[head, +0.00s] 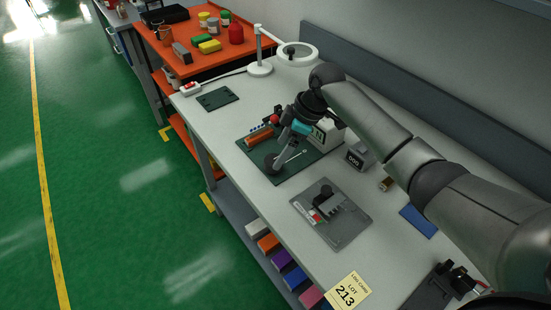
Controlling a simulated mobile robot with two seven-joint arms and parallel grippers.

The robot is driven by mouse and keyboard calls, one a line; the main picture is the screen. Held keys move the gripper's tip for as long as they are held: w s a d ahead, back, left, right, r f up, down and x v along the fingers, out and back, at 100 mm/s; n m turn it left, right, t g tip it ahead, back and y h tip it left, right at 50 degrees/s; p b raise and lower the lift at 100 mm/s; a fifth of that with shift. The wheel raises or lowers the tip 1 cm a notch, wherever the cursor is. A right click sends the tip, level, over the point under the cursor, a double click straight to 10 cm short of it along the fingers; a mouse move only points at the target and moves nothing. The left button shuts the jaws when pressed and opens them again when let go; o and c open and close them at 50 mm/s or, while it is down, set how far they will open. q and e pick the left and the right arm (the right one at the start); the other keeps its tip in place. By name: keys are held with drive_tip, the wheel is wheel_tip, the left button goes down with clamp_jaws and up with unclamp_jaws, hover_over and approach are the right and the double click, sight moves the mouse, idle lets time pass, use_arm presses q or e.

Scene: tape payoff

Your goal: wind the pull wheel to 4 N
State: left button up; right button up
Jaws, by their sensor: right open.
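A tape payoff rig stands on a dark green mat (300,172) in the middle of the bench. A dark round wheel (271,162) is at its front, with a thin pale rod beside it; I cannot tell for sure that this is the pull wheel. An orange-brown roll (259,139) lies behind it. A white box with a small display (326,135) stands at the right; its reading is too small to trust. My right gripper (286,139) is open, close above the rig, and hides part of it. I cannot tell whether it touches anything. My left gripper is out of view.
A grey fixture plate (337,232) is in front of the mat. A grey block marked 500 (358,156) and a blue pad (419,221) lie to the right. A ring lamp (297,54) stands behind. A dark green pad (217,98) is at the left.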

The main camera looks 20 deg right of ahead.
sight(274, 159)
drive_tip(key=x, duration=0.3)
drive_tip(key=shift+a+f, duration=0.15)
drive_tip(key=shift+f, duration=0.2)
drive_tip(key=shift+w+a+f, duration=0.1)
drive_tip(key=shift+w+f, duration=0.05)
drive_tip(key=shift+f, duration=0.1)
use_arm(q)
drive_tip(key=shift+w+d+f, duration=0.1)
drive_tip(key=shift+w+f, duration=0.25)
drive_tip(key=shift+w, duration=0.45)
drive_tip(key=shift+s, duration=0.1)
use_arm(e)
drive_tip(key=shift+c, duration=0.2)
